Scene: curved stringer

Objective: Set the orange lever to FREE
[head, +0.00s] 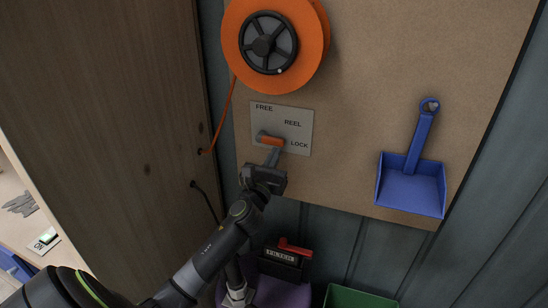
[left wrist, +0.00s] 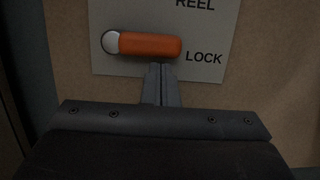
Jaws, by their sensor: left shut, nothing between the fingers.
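The orange lever (head: 271,140) sits on a pale plate (head: 296,115) marked FREE, REEL and LOCK on the board. The lever points right, toward the LOCK label, with its pivot at the left. It also shows in the left wrist view (left wrist: 150,44), lying nearly level. My left gripper (head: 273,157) is shut and empty, its fingertips (left wrist: 161,72) just below the lever's underside. I cannot tell whether they touch it. FREE stands at the plate's top left. My right gripper is not in view.
An orange reel (head: 310,45) hangs above the plate, its cord running down left. A blue dustpan (head: 411,185) hangs at the right. A brown wooden panel (head: 100,90) stands close at the left. A green bin (head: 358,297) and a dark box with a red handle (head: 284,257) are below.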

